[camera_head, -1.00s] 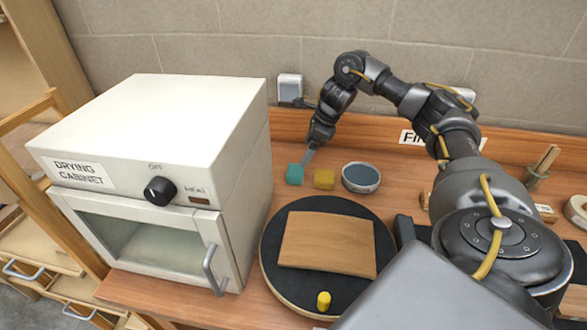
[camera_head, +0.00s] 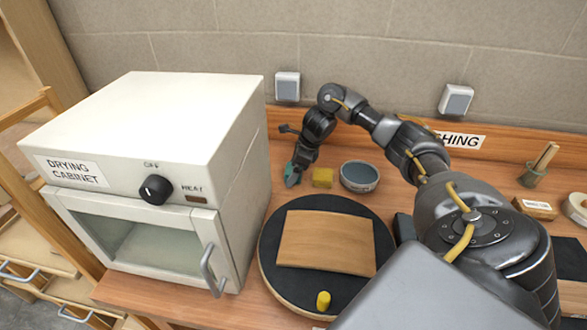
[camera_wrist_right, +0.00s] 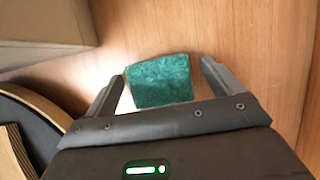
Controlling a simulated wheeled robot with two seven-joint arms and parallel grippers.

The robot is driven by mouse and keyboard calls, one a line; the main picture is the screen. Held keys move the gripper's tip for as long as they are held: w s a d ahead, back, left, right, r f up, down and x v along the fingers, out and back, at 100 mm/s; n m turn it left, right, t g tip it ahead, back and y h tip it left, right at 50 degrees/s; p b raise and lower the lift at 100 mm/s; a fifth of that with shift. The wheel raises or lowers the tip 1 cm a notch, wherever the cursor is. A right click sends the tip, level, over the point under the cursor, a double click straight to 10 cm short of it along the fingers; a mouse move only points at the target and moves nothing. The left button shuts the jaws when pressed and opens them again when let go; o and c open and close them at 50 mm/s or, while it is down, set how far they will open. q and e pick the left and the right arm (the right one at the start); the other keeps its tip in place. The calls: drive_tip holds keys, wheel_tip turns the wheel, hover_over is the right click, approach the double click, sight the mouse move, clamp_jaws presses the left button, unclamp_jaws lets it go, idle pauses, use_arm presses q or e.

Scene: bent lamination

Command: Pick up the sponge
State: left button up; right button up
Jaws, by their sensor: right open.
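The sponge (camera_wrist_right: 160,82) is a teal, rough-textured block lying on the wooden bench. In the head view the sponge (camera_head: 290,178) is partly covered by my right gripper (camera_head: 294,171), which has come down at it from above, just right of the drying cabinet. In the wrist view my right gripper (camera_wrist_right: 164,74) is open, with one finger on each side of the sponge. A gap shows beside the sponge on both sides, wider on the right. My left gripper is in no frame.
A yellow block (camera_head: 323,177) and a grey-blue bowl (camera_head: 359,176) stand close to the right of the sponge. The white drying cabinet (camera_head: 150,120) is to the left. A black turntable (camera_head: 268,245) bearing a curved wooden sheet (camera_head: 326,242) and a yellow peg (camera_head: 323,300) lies in front.

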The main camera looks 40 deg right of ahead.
sight(289, 168)
drive_tip(key=c, duration=1.1)
drive_tip(key=shift+o, duration=0.2)
drive_tip(key=shift+r, duration=0.1)
drive_tip(key=shift+r, duration=0.55)
wheel_tip(289, 168, up, 3)
drive_tip(key=shift+s+f, duration=0.15)
drive_tip(key=shift+f, duration=0.05)
drive_tip(key=s+a+r, duration=0.5)
drive_tip(key=s+r, duration=0.4)
drive_tip(key=s, duration=0.3)
drive_tip(key=shift+s+a, duration=0.15)
drive_tip(key=shift+s, duration=0.25)
